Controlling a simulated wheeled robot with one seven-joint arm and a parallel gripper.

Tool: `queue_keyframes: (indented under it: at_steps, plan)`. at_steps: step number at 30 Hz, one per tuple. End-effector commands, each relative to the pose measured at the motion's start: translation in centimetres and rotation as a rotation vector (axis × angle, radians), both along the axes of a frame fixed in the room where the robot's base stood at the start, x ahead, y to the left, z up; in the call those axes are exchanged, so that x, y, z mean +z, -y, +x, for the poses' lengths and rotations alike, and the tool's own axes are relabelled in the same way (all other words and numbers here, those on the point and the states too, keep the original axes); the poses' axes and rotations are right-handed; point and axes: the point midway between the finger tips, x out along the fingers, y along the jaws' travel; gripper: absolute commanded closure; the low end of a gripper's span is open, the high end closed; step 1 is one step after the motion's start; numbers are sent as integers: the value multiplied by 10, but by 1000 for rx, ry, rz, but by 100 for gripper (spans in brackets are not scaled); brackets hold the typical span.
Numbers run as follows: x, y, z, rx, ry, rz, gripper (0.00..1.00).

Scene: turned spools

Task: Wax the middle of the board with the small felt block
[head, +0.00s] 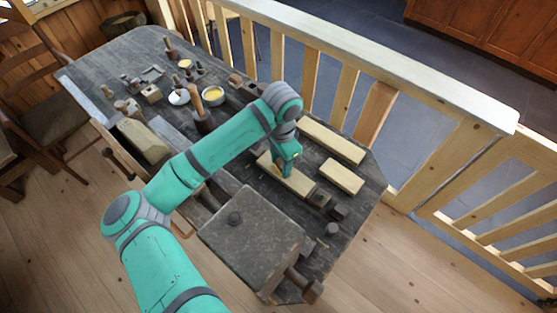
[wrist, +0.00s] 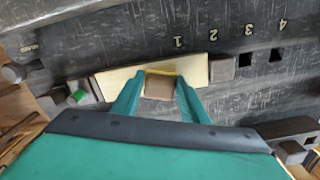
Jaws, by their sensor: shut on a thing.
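The pale wooden board (head: 294,182) lies on the dark workbench, below my gripper. In the wrist view the board (wrist: 112,82) runs across the picture between dark blocks at its two ends. My gripper (wrist: 160,84) is shut on a small brownish felt block (wrist: 159,86), held over the middle of the board. A yellow strip shows along the block's far edge. I cannot tell for certain whether the block touches the board. In the head view my gripper (head: 282,172) hides most of the felt block.
Two other pale boards lie behind, a long one (head: 331,140) and a shorter one (head: 342,176). A bowl of yellow stuff (head: 213,95) and several small tools stand toward the far left. A large grey slab (head: 252,238) is at the front. A wooden railing (head: 376,112) borders the bench's back.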

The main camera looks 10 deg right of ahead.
Motion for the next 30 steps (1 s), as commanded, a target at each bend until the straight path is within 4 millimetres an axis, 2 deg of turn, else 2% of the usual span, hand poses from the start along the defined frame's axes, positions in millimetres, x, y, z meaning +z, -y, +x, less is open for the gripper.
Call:
queue_keyframes:
  at_steps: [30]
  plan:
    - [-1, 38, -50, -4, -4, -1, 85]
